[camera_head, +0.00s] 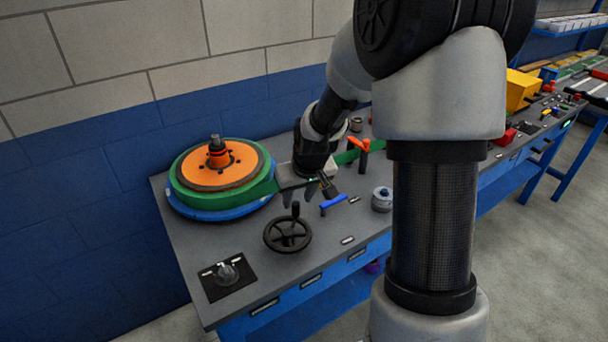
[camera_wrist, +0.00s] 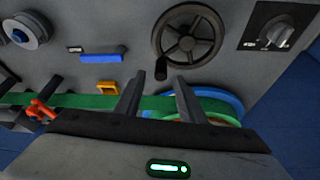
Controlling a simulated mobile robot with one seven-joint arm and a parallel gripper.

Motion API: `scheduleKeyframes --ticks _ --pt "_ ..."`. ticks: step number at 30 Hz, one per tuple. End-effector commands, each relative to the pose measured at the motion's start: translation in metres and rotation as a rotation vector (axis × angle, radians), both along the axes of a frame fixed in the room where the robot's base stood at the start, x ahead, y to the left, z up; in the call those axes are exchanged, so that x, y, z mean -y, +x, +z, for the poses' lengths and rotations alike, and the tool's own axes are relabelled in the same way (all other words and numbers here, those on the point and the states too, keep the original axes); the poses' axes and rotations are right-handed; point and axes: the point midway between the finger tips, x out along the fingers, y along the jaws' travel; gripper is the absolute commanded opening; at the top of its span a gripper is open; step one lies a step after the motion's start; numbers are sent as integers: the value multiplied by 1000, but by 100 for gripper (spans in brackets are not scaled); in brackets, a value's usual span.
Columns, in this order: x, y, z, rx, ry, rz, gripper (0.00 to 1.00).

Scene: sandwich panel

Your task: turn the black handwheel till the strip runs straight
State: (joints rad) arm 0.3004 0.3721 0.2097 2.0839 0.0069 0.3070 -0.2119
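The black handwheel (camera_head: 288,236) lies flat on the grey bench top near its front left part. Its upright crank knob (camera_head: 296,209) stands on the far side of the rim. In the wrist view the handwheel (camera_wrist: 189,37) is at the top, its knob (camera_wrist: 160,69) at the lower left of the rim. My gripper (camera_wrist: 159,76) is open, fingers apart, with the knob appearing between the fingertips; contact cannot be told. The green strip (camera_wrist: 75,101) runs from the coil (camera_head: 222,199) beneath my gripper, which hides part of it; the strip also shows in the head view (camera_head: 345,158).
A blue lever (camera_head: 334,202), an orange-handled clamp (camera_head: 361,147) and a grey round knob (camera_head: 382,198) stand right of the handwheel. A selector switch (camera_head: 228,272) is on a black plate at front left. The orange hub (camera_head: 217,164) rises behind. My arm blocks the bench's middle.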

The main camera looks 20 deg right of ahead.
Motion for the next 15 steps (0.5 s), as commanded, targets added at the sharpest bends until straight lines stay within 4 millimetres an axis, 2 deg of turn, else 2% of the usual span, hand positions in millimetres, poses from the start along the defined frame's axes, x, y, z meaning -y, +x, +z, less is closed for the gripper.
scheduleKeyframes --ticks 1,6,12,15 --pt "1 -4 15 5 -1 -2 36" --pt "3 -21 55 6 -2 -2 36" --pt "4 -38 95 5 -2 -1 36" --pt "4 -44 109 4 -1 -2 36"
